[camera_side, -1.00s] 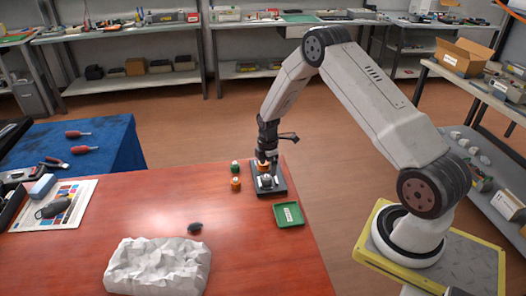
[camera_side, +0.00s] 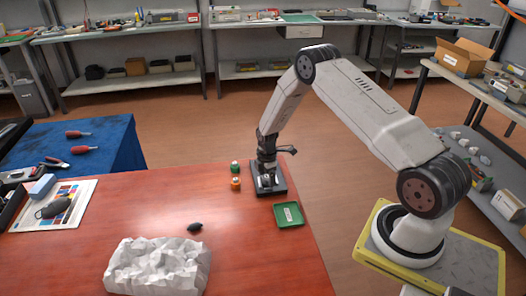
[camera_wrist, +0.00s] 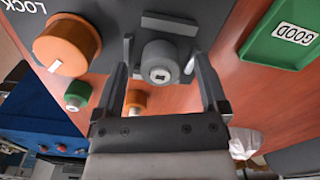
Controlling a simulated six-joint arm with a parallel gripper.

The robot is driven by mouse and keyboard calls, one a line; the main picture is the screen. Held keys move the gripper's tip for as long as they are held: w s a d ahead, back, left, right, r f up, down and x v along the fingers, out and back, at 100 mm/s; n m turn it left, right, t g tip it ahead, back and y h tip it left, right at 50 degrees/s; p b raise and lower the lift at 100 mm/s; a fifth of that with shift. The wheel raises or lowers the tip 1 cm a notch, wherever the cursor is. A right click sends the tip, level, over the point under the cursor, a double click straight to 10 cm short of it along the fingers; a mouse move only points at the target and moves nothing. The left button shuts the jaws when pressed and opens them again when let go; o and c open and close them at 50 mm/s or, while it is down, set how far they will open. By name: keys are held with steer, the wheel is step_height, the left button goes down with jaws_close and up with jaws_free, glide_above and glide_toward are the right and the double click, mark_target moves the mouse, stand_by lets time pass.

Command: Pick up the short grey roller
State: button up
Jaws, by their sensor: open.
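My gripper (camera_wrist: 164,68) is open, with one finger on each side of the roller and a visible gap on both sides. In the side view my gripper (camera_side: 267,176) is low over the dark plate (camera_side: 276,190) and hides the roller.
A large orange knob (camera_wrist: 68,44) stands on the plate beside the roller, near the word LOCK. A green-topped piece (camera_side: 235,166) and an orange-topped piece (camera_side: 235,184) stand left of the plate. A green GOOD tray (camera_side: 289,224) lies in front, near the table edge.

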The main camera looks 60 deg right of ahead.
stand_by(0.3)
jaws_close()
steer(key=shift+r, duration=0.15)
stand_by(0.3)
steer(key=shift+r, duration=0.8)
steer(key=s+a+r, duration=0.2)
steer(key=s+r, duration=0.3)
steer(key=s, duration=0.1)
steer(key=s+a+r, duration=0.2)
steer(key=s+r, duration=0.4)
steer(key=s, duration=0.1)
steer(key=shift+s+a, duration=0.15)
steer(key=shift+a, duration=0.15)
